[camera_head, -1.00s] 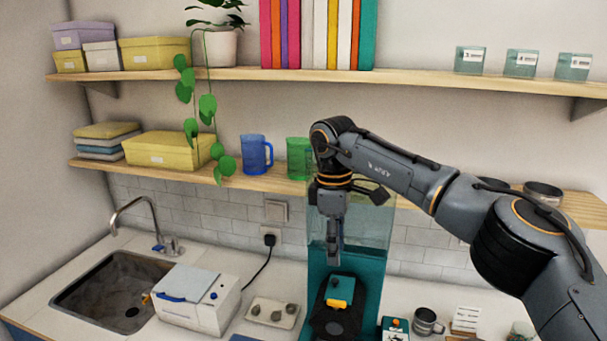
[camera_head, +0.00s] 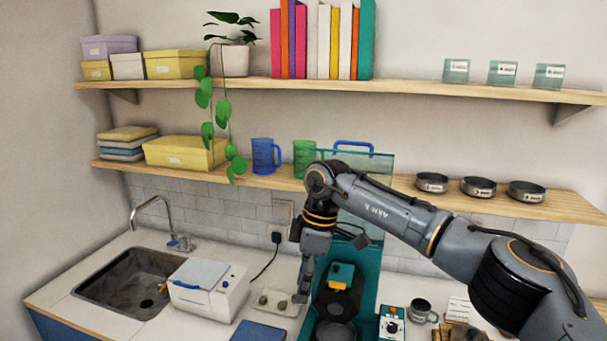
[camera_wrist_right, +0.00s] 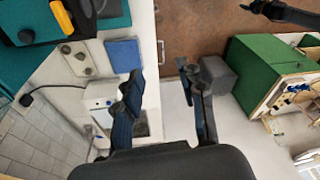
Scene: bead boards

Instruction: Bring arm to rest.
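My right gripper (camera_head: 303,290) points down over the counter, in front of the teal stand. In the right wrist view its two fingers (camera_wrist_right: 161,88) are spread apart with nothing between them. My right arm comes in from the right in the head view and is bent at the wrist. My left arm does not show in the head view. A dark arm-like part enters at the top right of the right wrist view; I cannot tell whether it is my left gripper.
A teal stand (camera_head: 365,270) with a black machine is just right of the gripper. A tray with knobs (camera_head: 277,301), a white box (camera_head: 208,291) and a sink (camera_head: 128,281) lie left. The lower shelf (camera_head: 268,181) holds mugs and bowls.

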